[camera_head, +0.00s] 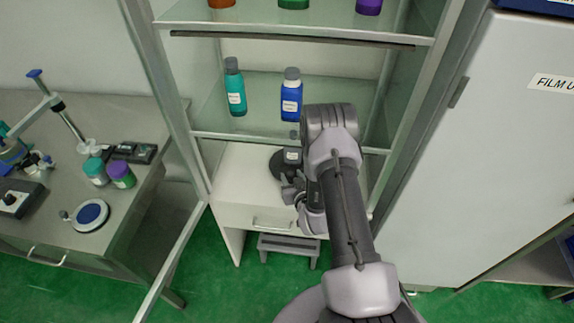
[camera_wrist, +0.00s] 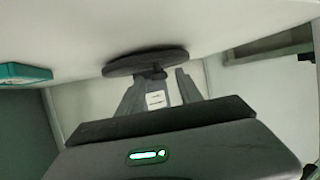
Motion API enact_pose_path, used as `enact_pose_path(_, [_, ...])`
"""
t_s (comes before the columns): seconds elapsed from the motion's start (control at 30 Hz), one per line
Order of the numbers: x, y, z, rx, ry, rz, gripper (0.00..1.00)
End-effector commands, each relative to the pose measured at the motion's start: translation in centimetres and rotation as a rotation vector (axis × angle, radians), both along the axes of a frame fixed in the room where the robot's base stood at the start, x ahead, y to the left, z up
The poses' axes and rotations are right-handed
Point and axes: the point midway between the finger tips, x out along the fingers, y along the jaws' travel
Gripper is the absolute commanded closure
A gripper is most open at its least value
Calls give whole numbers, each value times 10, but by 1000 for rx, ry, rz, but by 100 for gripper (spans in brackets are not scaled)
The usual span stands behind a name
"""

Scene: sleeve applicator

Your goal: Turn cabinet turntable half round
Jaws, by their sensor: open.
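The turntable is a dark round disc (camera_head: 278,164) on the white bottom level of the open cabinet (camera_head: 202,160). In the wrist view the disc (camera_wrist: 125,64) shows edge-on against the white surface, with a small dark knob (camera_wrist: 156,73) at its rim. A grey bottle-like thing with a pale label (camera_head: 292,155) stands at the disc, partly hidden by my arm. My gripper (camera_head: 291,190) is at the disc's near side. In the wrist view my gripper (camera_wrist: 162,82) is open, its fingers pointing at the disc, the knob near their tips. Contact cannot be told.
A teal bottle (camera_head: 236,95) and a blue bottle (camera_head: 291,100) stand on the glass shelf above. The open door frame (camera_head: 172,255) is at left. A bench (camera_head: 140,205) with jars is further left; a white cabinet (camera_head: 480,150) is at right. A grey step (camera_head: 288,245) sits below.

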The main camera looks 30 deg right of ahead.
Motion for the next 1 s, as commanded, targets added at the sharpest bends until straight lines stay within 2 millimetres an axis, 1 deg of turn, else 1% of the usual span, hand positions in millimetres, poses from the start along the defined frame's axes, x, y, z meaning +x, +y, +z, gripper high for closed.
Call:
enact_pose_path(0.33, [-2,0,-1,0,0,0,57])
enact_pose_path(0.47, [-2,0,-1,0,0,0,83])
enact_pose_path(0.5, [-2,0,-1,0,0,0,91])
enact_pose_path(0.53, [-2,0,-1,0,0,1,97])
enact_pose_path(0.57, [-2,0,-1,0,0,0,100])
enact_pose_path(1.0, [-2,0,-1,-1,-1,1,100])
